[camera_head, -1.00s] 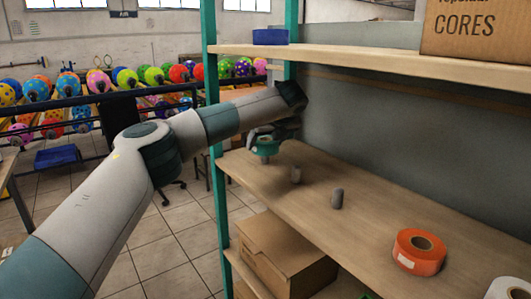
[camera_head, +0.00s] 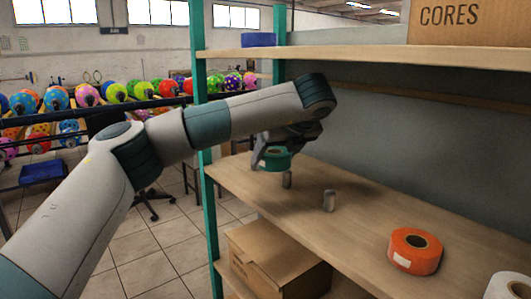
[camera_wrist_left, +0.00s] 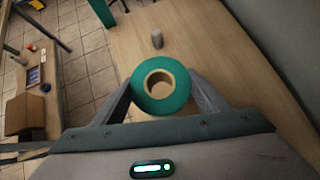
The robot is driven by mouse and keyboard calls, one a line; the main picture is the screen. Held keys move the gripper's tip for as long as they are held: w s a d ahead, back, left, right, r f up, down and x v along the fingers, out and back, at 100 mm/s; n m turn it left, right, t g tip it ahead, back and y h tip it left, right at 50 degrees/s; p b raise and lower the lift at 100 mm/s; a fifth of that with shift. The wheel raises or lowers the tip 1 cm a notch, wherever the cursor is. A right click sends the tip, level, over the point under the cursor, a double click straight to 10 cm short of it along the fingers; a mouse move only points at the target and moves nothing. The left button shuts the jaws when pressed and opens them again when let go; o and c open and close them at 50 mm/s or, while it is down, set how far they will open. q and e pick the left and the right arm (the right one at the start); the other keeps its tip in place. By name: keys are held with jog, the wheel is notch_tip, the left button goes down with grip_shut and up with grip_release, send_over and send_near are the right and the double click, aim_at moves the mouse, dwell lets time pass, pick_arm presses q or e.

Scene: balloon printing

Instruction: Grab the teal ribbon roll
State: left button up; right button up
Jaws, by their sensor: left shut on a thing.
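The teal ribbon roll (camera_head: 275,160) is in my left gripper (camera_head: 272,155), above the shelf board near its far left end. In the left wrist view the roll (camera_wrist_left: 160,104) shows as a teal ring with a tan core, with a finger of my left gripper (camera_wrist_left: 160,95) against each side. The gripper is shut on it. The roll hangs apart from the board in the head view, as far as I can tell. My right gripper is not in view.
An orange roll (camera_head: 414,251) and a white roll (camera_head: 510,286) are further right. An upper shelf (camera_head: 370,56) carries a cardboard box (camera_head: 470,20). A teal post (camera_head: 207,180) stands at the left.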

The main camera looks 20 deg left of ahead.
aim_at(281, 156)
pick_arm(q)
jog(key=shift+s+d, duration=0.5)
jog(key=shift+s, duration=0.2)
jog(key=shift+s+d, duration=0.5)
jog(key=shift+s, duration=0.15)
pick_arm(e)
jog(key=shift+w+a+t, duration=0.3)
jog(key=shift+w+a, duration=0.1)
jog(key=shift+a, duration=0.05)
